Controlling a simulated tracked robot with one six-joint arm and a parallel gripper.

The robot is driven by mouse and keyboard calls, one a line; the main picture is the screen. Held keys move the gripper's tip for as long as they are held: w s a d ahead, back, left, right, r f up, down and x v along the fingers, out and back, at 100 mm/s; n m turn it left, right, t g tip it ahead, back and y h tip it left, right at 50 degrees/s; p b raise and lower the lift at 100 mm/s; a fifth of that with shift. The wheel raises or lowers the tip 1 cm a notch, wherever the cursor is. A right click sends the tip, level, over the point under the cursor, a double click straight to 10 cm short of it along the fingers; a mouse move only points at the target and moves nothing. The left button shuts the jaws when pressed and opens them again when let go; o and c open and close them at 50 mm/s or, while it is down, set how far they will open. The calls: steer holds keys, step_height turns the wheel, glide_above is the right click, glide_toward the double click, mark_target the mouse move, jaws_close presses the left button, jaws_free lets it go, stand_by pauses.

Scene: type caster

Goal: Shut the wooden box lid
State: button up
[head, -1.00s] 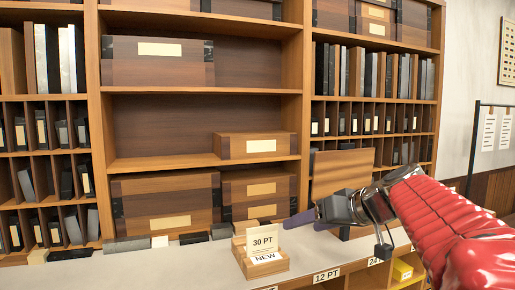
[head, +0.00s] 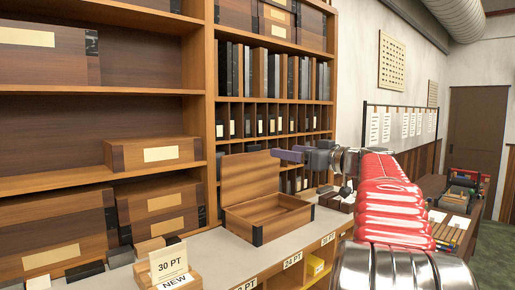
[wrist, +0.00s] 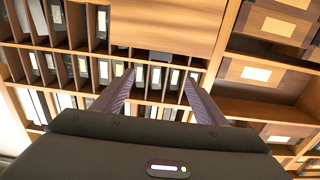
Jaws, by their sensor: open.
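The wooden box (head: 268,216) sits on the grey counter in the head view, with dark corner pieces on its front. Its lid (head: 250,176) stands open and upright at the back of the box, and the inside looks empty. My gripper (head: 286,155) is above the box, near the lid's upper right corner. Whether it touches the lid cannot be told. In the wrist view my gripper (wrist: 158,92) is open with nothing between its two purple fingers. A plain wooden panel at the top of that view looks like the lid (wrist: 165,25).
A card holder marked 30 PT (head: 170,268) stands on the counter (head: 225,255) left of the box. Shelves with wooden boxes and dark upright blocks (head: 270,80) rise behind. Small blocks (head: 335,200) lie right of the box.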

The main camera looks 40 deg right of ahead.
mark_target(256, 146)
steer(key=shift+w, duration=0.1)
steer(key=w, duration=1.3)
steer(key=shift+w+a, duration=0.2)
steer(key=shift+w, duration=0.15)
steer(key=shift+c, duration=0.6)
steer(key=c, duration=1.3)
steer(key=shift+d, duration=0.15)
steer(key=shift+c, duration=0.4)
steer(key=shift+s, duration=0.1)
steer(key=shift+s, duration=0.25)
